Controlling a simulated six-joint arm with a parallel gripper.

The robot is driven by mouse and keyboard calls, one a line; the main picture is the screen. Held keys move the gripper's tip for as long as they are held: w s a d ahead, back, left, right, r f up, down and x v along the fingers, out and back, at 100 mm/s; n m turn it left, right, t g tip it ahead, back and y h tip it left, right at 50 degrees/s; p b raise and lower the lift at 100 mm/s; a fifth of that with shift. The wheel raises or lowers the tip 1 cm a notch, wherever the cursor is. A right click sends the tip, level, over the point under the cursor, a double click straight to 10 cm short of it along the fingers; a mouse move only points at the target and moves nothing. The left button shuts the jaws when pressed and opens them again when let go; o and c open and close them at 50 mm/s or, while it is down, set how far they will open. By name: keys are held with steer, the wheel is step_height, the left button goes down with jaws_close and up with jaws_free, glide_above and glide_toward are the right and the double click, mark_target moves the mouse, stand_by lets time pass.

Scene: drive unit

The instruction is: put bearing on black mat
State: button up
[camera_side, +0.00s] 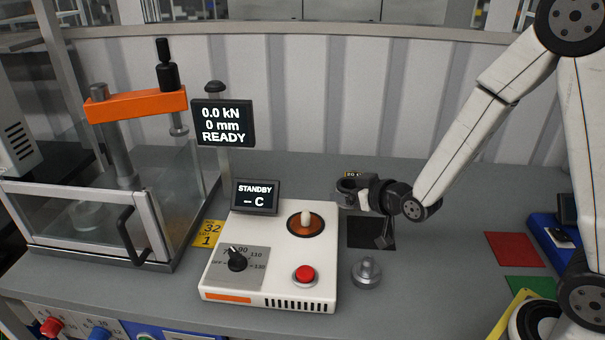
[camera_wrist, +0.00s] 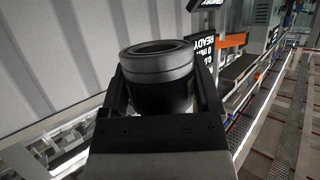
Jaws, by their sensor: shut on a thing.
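My gripper (camera_side: 354,193) is shut on the bearing, a short silver and dark cylinder. The bearing (camera_wrist: 158,72) shows clearly between the two fingers in the wrist view, with a round dark recess in its face. In the side view the fingers and bearing overlap and are hard to tell apart. The black mat (camera_side: 368,236) lies flat on the grey table. My gripper is raised above the mat and slightly toward its left side, and it hides the mat's far part. The bearing looks clear of the mat.
A white heater box (camera_side: 270,262) with a display, knob and red button stands left of the mat. A stepped metal part (camera_side: 366,272) stands just in front of the mat. Red (camera_side: 513,249) and green (camera_side: 530,286) mats lie right. An orange-topped press (camera_side: 135,105) stands far left.

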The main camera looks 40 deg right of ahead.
mark_target(343, 185)
steer(key=shift+r, duration=0.1)
stand_by(0.5)
steer(key=shift+w+a+r+n+y, duration=0.1)
steer(key=shift+a+r+n+y, duration=0.25)
steer(key=shift+n+y, duration=0.25)
steer(key=shift+w+a+r+n+y, duration=0.1)
steer(key=shift+a+r+n+y, duration=0.15)
steer(key=shift+r+n+y, duration=0.3)
steer(key=shift+s+a+r+n+g+y, duration=0.3)
steer(key=shift+a+n+y, duration=0.1)
steer(key=shift+n+y, duration=0.35)
steer(key=shift+s+a+r+n+g+y, duration=0.3)
steer(key=shift+n+y, duration=0.2)
steer(key=shift+y, duration=0.3)
steer(key=shift+s+a+r+n+g+y, duration=0.1)
steer(key=shift+s+a+n+g+y, duration=0.1)
steer(key=shift+s+n+g+y, duration=0.45)
steer(key=shift+s+a+n+g+y, duration=0.25)
steer(key=shift+s+n+g+y, duration=0.1)
steer(key=shift+s+n+y, duration=0.45)
steer(key=shift+s+a+r+n+g+y, duration=0.1)
steer(key=shift+s+a+n+g+y, duration=0.1)
steer(key=shift+s+n+g+y, duration=0.45)
steer(key=shift+s, duration=0.1)
